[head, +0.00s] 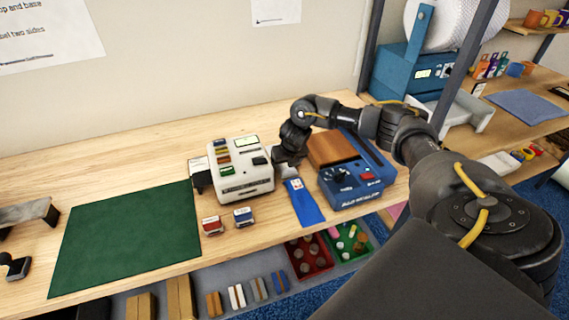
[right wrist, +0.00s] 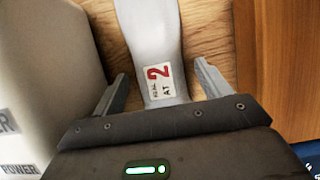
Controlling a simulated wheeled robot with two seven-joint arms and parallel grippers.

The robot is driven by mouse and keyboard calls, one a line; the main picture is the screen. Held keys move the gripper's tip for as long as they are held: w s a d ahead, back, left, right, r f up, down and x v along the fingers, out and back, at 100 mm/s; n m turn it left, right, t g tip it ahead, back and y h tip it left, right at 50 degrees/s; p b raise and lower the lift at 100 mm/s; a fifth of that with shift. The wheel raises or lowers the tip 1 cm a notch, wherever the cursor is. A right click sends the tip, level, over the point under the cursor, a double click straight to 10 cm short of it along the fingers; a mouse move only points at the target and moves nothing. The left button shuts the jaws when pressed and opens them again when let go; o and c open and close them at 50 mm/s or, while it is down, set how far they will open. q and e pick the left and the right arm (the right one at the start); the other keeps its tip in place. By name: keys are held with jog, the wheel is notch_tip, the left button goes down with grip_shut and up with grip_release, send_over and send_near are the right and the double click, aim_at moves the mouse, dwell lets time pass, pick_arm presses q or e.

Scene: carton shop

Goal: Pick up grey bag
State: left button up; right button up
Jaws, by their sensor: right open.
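The grey bag (right wrist: 148,35) shows in the right wrist view as a pale grey strip lying on the wooden bench, with a white label bearing a red 2. My right gripper (right wrist: 163,80) is open, with one finger on each side of the bag and a gap on both sides. My left gripper is not in view.
The white machine (head: 243,180) stands close on the left, and the blue bag sealer (head: 352,196) with a wooden block (head: 330,148) on the right. A blue bag (head: 305,208) lies in front. Two stamps (head: 243,217) and a green mat (head: 125,235) lie leftward.

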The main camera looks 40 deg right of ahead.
jog(key=shift+r, duration=0.1)
jog(key=c, duration=1.1)
